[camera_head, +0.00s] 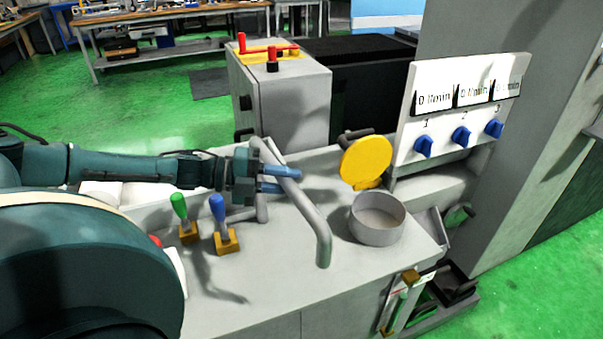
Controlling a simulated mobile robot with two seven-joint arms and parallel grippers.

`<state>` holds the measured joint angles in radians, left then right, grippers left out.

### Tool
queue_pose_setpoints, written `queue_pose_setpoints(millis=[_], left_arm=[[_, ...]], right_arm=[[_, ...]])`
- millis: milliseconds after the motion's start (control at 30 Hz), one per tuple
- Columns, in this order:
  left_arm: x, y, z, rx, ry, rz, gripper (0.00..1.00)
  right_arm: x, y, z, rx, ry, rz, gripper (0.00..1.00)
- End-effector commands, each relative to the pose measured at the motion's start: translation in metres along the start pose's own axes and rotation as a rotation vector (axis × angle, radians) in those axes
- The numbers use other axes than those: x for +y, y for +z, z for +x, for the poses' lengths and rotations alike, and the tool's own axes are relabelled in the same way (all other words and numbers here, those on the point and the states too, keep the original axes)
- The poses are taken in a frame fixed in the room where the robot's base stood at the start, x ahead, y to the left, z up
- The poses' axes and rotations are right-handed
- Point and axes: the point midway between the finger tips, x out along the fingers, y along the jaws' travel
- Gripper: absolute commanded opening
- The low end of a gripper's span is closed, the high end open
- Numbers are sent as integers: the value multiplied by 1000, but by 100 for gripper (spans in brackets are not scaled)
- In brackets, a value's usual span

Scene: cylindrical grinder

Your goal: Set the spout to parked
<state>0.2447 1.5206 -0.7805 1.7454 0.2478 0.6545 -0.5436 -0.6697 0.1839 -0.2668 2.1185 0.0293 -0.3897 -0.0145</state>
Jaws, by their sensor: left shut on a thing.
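The spout (312,215) is a bent grey tube. It slants down to the right over the grey machine top, and its open end hangs left of a round grey cup (377,222), apart from it. My left gripper (282,180) comes in from the left, with its blue fingers on either side of the spout's upper part. It is shut on the spout. The gripper partly hides the spout's base and mount. My right gripper is not in view.
A green-handled lever (180,207) and a blue-handled lever (218,209) stand left of the spout. A yellow round lid (366,160) stands behind the cup. A white panel (460,110) with blue knobs is at the right. The front machine top is clear.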

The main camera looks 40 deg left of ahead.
Motion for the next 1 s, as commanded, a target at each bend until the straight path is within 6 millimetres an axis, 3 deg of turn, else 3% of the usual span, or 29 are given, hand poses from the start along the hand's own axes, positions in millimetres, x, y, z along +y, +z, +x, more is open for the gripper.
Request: queue_pose_setpoints(millis=[300, 800, 833, 1000], left_arm=[[5, -6, -18, 106, 9, 20, 0], [6, -7, -22, 125, 11, 26, 0], [6, -7, -22, 125, 11, 26, 26], [5, -7, -21, 124, 10, 25, 40]], right_arm=[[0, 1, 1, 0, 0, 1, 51], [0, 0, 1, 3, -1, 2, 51], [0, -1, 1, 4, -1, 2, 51], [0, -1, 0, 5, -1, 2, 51]])
